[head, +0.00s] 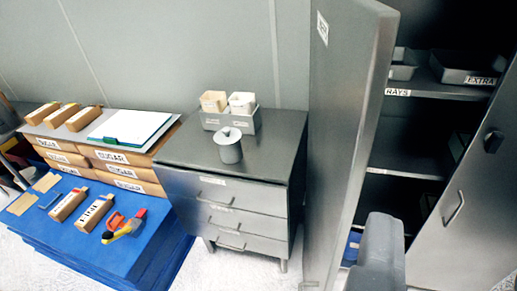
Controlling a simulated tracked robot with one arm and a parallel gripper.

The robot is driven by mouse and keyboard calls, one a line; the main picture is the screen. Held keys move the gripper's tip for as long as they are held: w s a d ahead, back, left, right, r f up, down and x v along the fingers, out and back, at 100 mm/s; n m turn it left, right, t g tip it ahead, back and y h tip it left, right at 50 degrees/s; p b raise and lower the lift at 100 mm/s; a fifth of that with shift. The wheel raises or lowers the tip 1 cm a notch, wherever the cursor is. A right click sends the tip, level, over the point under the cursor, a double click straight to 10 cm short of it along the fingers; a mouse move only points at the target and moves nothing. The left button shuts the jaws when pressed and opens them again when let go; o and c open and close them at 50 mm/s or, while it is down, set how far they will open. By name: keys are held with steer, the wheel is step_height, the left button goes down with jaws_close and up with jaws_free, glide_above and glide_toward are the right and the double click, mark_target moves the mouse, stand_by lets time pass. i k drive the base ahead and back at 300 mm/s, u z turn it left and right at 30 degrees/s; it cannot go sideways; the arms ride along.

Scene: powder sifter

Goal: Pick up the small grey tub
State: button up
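The small grey tub (229,149) stands upright on top of the grey drawer cabinet (270,150). It is round, with a wider rim or lid and a small raised shape on top. A grey rounded part (380,250) at the bottom edge, right of centre, looks like part of my gripper or arm. It is well to the right of the tub and nearer to me, apart from it. No fingertips can be made out, so I cannot tell whether the gripper is open or shut.
A grey tray (240,121) with two pale boxes stands just behind the tub. An open metal door (345,120) rises to the right, beside a shelf cupboard (410,125). To the left are sugar boxes (112,157), a clipboard (130,127) and a blue stack (110,250) bearing tools.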

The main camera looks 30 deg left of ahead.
mark_target(233, 153)
steer(key=z, duration=3.15)
steer(key=k, duration=2.5)
steer(key=u, duration=2.3)
